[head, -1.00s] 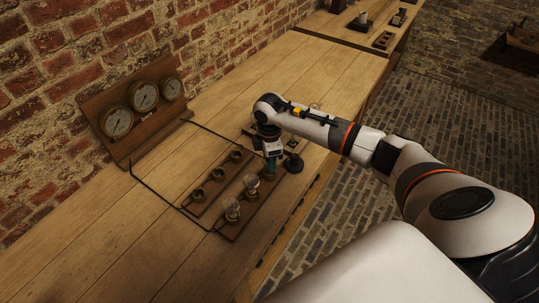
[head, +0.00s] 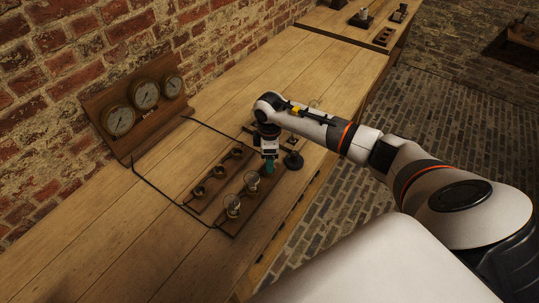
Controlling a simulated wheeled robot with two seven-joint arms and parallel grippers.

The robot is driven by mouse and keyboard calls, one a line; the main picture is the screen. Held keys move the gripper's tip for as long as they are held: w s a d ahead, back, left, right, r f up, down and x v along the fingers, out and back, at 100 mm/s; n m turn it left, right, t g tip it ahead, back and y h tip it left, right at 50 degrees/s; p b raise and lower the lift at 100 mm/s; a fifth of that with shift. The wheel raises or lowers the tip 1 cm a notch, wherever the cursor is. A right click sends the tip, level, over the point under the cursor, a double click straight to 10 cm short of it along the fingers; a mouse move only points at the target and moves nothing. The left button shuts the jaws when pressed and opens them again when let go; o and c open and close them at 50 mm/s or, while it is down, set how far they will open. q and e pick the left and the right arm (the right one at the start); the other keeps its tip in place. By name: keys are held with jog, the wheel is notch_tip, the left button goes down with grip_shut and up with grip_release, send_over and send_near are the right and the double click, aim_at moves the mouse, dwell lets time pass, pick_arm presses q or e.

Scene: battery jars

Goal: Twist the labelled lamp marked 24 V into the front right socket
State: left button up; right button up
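The back row shows empty sockets, such as one (head: 198,191) at the left end. In the front row, clear glass lamps stand in the left socket (head: 232,206) and the middle socket (head: 251,182). My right gripper (head: 269,167), with teal fingers, points down over the right end of the front row. It hides the front right socket, and I cannot make out a lamp marked 24 V or whether the fingers are open. My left gripper is not in view.
A dark round-based object (head: 293,160) stands just right of my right gripper. A panel with three gauges (head: 144,96) stands at the wall, with dark rods running from it to the board. A glass piece (head: 315,105) shows behind my arm. The bench's left front is bare.

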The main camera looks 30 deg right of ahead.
jog(key=shift+r, duration=0.15)
notch_tip(320, 180, up, 12)
jog(key=shift+f+b, duration=0.1)
jog(key=shift+b, duration=1)
